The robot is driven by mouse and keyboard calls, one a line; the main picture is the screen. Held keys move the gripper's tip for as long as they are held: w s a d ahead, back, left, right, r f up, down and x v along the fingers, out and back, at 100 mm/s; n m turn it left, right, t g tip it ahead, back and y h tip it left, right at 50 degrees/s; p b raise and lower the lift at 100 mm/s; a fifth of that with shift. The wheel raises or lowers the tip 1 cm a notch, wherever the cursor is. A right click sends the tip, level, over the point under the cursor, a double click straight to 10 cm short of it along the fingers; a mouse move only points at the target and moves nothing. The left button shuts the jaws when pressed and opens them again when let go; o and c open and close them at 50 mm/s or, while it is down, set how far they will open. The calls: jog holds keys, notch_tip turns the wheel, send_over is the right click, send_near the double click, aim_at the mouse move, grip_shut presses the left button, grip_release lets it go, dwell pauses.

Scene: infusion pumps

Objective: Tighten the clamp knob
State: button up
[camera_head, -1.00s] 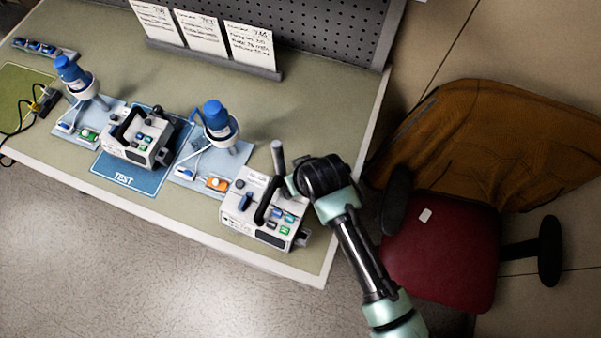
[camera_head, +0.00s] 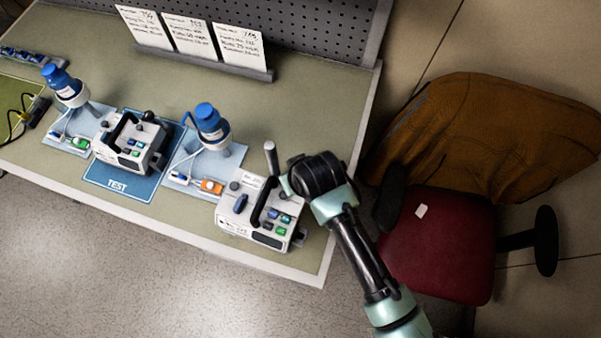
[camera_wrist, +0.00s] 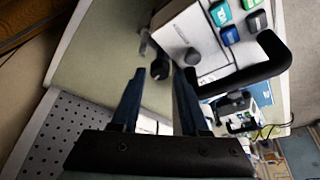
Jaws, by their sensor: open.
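The right-hand pump (camera_head: 255,228), white with a black handle (camera_head: 265,200) and coloured buttons, stands near the table's front right corner. A grey post (camera_head: 271,158) rises behind it. My gripper is hidden behind my wrist in the head view. In the wrist view my gripper (camera_wrist: 160,84) is open, its two dark fingers pointing toward the pump (camera_wrist: 213,40). A dark round knob (camera_wrist: 192,57) shows at the pump's edge, beyond the right finger. A dark rounded part lies between the fingertips; I cannot tell which of these is the clamp knob. Neither looks gripped.
Another pump (camera_head: 133,145) stands on the blue TEST mat (camera_head: 117,184). Blue-capped bottles (camera_head: 208,120) stand on pale mats beside it. Cards (camera_head: 190,35) lean before the pegboard. A red chair (camera_head: 440,245) with a brown jacket (camera_head: 480,130) is to the right.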

jog(key=b+v, duration=0.3)
jog(key=v, duration=0.9)
jog(key=shift+f, duration=0.1)
